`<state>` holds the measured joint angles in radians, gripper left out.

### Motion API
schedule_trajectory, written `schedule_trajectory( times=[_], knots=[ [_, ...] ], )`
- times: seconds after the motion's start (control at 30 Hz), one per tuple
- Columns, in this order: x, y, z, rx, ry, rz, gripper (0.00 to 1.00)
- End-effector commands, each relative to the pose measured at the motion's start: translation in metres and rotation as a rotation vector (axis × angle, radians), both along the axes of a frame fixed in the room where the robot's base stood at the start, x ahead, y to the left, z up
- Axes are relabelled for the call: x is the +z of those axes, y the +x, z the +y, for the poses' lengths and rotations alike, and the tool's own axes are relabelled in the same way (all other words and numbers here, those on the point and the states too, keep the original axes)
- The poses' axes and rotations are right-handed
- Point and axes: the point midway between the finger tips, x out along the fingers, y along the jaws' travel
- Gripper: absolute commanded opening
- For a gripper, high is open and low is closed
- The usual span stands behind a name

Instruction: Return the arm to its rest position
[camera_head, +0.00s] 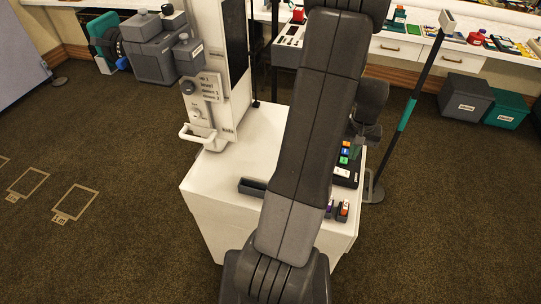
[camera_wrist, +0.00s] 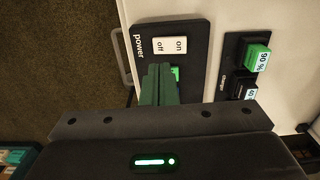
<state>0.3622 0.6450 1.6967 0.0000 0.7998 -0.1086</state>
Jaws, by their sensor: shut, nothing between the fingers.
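My gripper (camera_wrist: 158,72) is shut and empty in the wrist view. Its dark green fingers are over the black panel marked "power" (camera_wrist: 198,43), beside a white on/off switch (camera_wrist: 170,46). They hide part of the panel; a bit of a green button (camera_wrist: 175,72) shows beside them. I cannot tell whether the fingertips touch the panel. In the head view my arm stretches out over the white cabinet (camera_head: 217,183), and the fingers cannot be made out. The panel's coloured buttons (camera_head: 345,152) show right of the arm.
Black holders with a green "90 %" block (camera_wrist: 257,57) sit beside the panel. A white upright machine (camera_head: 208,100) with a handle stands on the cabinet's left. A thin pole stand (camera_head: 412,105) rises on the right. Open carpet (camera_head: 110,240) lies left.

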Motion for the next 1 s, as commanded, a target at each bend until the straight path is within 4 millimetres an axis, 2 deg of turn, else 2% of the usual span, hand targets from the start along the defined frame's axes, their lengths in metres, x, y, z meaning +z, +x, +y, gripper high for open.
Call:
schedule_trajectory(
  times=[0.33, 0.8, 1.0],
  knots=[
    [-0.01, 0.0, 0.0, 0.0, 0.0, 0.001, 0.0],
    [-0.066, 0.0, 0.0, 0.0, 0.0, 0.001, 0.0],
    [-0.071, 0.0, 0.0, 0.0, 0.0, 0.0, 0.0]
  ],
)
